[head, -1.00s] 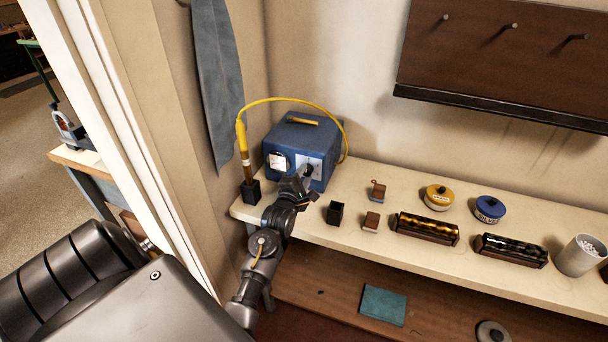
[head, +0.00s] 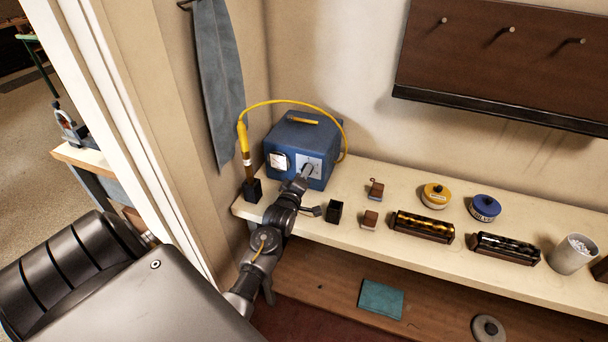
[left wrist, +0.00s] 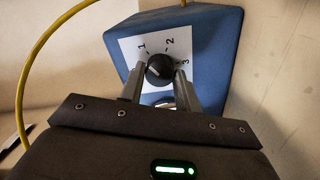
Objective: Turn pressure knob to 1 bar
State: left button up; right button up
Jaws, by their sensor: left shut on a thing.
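The blue box (head: 303,142) stands at the left end of the shelf, with a round gauge (head: 278,160) and a white knob plate on its front. In the left wrist view the black pressure knob (left wrist: 160,67) sits on that plate, with the marks 1, 2 and 3 around it. My left gripper (head: 304,175) is at the knob, and its two fingers (left wrist: 160,78) are shut on the knob's sides. The exact mark the knob points to is hard to tell. The gauge reading is too small to read. My right gripper is out of view.
A yellow cable runs from the box to a yellow-handled tool (head: 245,150) in a black holder (head: 253,191).

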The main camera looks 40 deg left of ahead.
pick_arm(q)
jog(key=shift+m, duration=0.3)
dwell(0.4)
jog(key=o, duration=1)
jog(key=shift+c, duration=0.2)
jog(key=b+v, duration=0.2)
jog(key=v, duration=0.8)
jog(key=shift+s+d+b, duration=0.25)
jog(key=shift+s+b, duration=0.05)
jog(key=shift+s, duration=0.05)
